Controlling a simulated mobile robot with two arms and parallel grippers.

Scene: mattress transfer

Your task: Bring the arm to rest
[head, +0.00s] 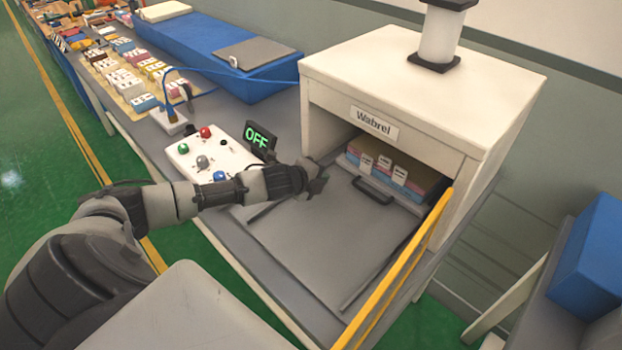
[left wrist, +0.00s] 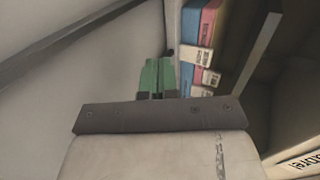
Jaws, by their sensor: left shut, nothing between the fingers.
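My left arm reaches in from the left in the head view. My left gripper (head: 318,180) is shut and empty, just in front of the left side of the opening of the white machine (head: 415,75) labelled "Wabrel". Its green fingers show together in the left wrist view (left wrist: 158,75), near pink and blue blocks. The tray (head: 427,205) with a dark handle (head: 372,190) sits inside the opening and bears several pink, blue and tan blocks with white labels (head: 384,164). My right gripper is not in view.
A control panel (head: 212,160) with coloured buttons and a display (head: 260,138) reading "OFF" lies left of the gripper. A yellow bar (head: 410,265) slants at the right of the bare grey plate (head: 315,250). A blue box (head: 590,260) stands far right.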

